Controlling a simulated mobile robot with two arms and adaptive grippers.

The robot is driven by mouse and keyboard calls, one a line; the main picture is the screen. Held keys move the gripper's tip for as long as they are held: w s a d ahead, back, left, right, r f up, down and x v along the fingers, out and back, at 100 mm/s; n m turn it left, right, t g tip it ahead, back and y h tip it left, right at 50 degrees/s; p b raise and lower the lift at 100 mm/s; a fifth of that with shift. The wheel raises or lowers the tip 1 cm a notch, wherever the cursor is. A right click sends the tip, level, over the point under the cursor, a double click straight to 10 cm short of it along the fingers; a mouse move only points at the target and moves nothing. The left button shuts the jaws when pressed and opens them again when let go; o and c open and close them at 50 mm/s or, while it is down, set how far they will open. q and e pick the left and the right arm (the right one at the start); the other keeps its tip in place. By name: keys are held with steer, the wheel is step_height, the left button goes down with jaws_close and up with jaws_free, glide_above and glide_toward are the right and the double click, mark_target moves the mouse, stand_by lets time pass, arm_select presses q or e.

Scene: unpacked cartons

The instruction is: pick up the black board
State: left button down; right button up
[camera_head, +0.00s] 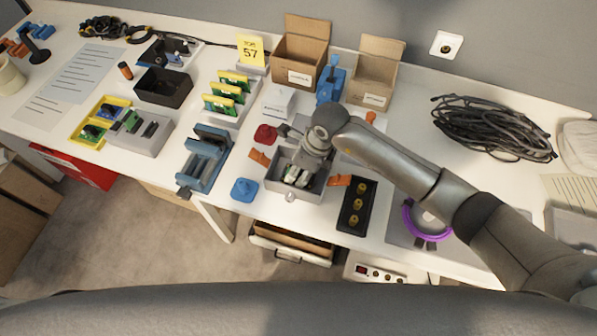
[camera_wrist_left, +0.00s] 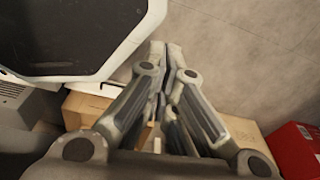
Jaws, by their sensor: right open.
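The black board (camera_head: 357,207) lies flat near the table's front edge, a dark rectangle with several brass-coloured knobs in a row. My right gripper (camera_head: 291,148) is open, to the left of the board and above a grey open box (camera_head: 312,191). The gripper is apart from the board, and its fingers are small and partly hidden by its own body. My left gripper (camera_wrist_left: 164,52) shows only in the left wrist view, fingertips together, nothing seen between them, with floor and cartons behind. The black board is not recognisable in that view.
An orange piece (camera_head: 340,180) lies between the grey box and the board. A purple ring (camera_head: 412,217) lies right of the board. Two open cartons (camera_head: 300,57) and a black cable coil (camera_head: 493,127) stand behind. A blue piece (camera_head: 244,189) lies left of the grey box.

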steer(key=shift+c, duration=0.9)
jaws_close()
arm_select(q)
steer(key=shift+s+a+f, duration=0.1)
steer(key=shift+s, duration=0.8)
steer(key=shift+w, duration=0.1)
arm_select(e)
steer(key=shift+r, duration=0.15)
